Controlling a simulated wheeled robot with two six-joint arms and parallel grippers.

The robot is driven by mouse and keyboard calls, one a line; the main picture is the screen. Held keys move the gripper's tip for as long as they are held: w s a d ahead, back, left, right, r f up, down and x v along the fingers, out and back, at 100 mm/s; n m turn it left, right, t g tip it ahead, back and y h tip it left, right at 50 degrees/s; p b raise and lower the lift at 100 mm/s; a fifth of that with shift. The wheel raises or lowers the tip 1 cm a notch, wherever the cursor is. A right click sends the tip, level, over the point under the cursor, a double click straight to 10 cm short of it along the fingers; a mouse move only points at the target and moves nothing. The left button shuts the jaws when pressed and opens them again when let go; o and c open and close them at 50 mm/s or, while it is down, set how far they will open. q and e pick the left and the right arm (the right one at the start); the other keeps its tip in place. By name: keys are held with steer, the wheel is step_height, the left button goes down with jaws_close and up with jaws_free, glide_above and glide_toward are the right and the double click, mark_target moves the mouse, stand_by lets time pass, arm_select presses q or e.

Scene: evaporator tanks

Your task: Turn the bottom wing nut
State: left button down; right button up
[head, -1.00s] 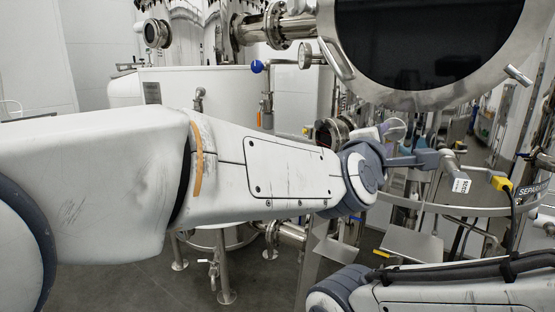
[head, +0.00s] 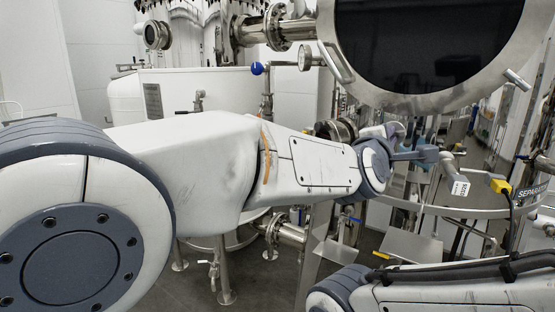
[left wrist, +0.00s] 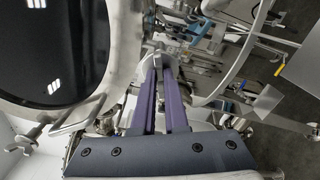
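The round dark-windowed manhole cover (head: 430,45) hangs at the upper right of the head view, with a metal rim. A small wing nut (head: 517,79) sticks out at its lower right. In the left wrist view a wing nut (left wrist: 38,131) stands by the rim of the cover (left wrist: 50,50), left of my fingers. My left gripper (head: 390,131) is below the cover in the head view, small and partly hidden by its wrist. In the left wrist view its two purple fingers (left wrist: 160,80) are apart with a gap between them. I see nothing clearly held. My right gripper is out of frame.
A bar handle (head: 336,62) sits at the cover's left edge. A grey sensor with a label (head: 460,185) and yellow connector (head: 501,184) are right of my left wrist. A curved rail (head: 450,209) runs below. A white tank (head: 200,95) and pipes stand behind.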

arm_select(q)
steer(key=shift+n+b, duration=1.1)
steer(key=shift+b, duration=0.05)
steer(key=shift+n+b, duration=0.9)
steer(key=shift+n, duration=0.2)
